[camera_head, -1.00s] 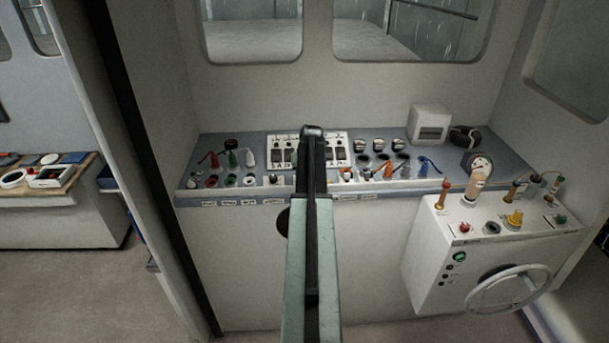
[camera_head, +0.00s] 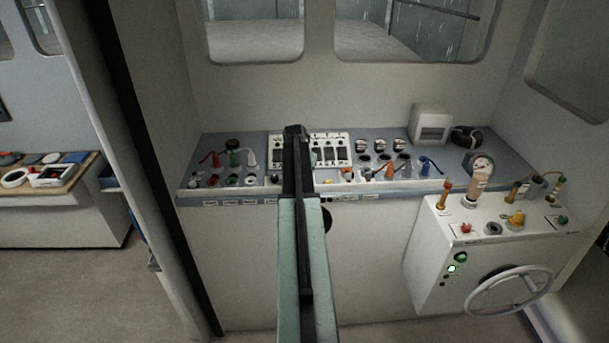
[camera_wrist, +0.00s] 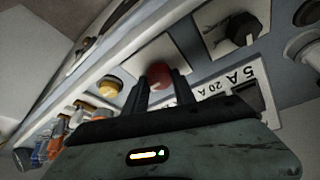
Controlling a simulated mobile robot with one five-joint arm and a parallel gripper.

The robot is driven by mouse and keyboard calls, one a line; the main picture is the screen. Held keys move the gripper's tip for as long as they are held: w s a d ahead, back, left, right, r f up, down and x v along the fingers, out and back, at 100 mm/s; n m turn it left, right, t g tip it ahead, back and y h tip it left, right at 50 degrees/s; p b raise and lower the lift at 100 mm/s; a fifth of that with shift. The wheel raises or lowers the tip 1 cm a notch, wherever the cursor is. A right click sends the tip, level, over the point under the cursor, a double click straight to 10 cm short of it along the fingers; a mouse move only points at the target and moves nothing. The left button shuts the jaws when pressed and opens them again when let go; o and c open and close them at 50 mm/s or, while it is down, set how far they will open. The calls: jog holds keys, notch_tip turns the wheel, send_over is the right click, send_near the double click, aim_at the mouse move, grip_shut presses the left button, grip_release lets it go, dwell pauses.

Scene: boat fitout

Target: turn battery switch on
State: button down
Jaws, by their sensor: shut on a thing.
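In the wrist view my gripper (camera_wrist: 160,84) has its two dark fingers on either side of a red round knob (camera_wrist: 159,73), shut on it. The knob sits on a white plate of the console. I cannot read a label naming it as the battery switch, and the fingers cover its lower part. In the head view my arm hides the knob and the fingertips at the console's front, left of the middle.
A black knob (camera_wrist: 243,29) on a white plate and a yellow button (camera_wrist: 109,87) flank the red knob. A white breaker panel (camera_head: 342,151) stands behind. Levers stand along the console (camera_head: 440,178).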

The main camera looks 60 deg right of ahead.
jog(key=shift+s, duration=0.1)
dwell(0.3)
jog(key=c, duration=1)
grip_release()
jog(key=shift+d, duration=0.1)
jog(key=shift+c, duration=0.2)
jog(key=shift+r, duration=0.1)
jog(key=p+v, duration=0.7)
jog(key=shift+a+r, duration=0.25)
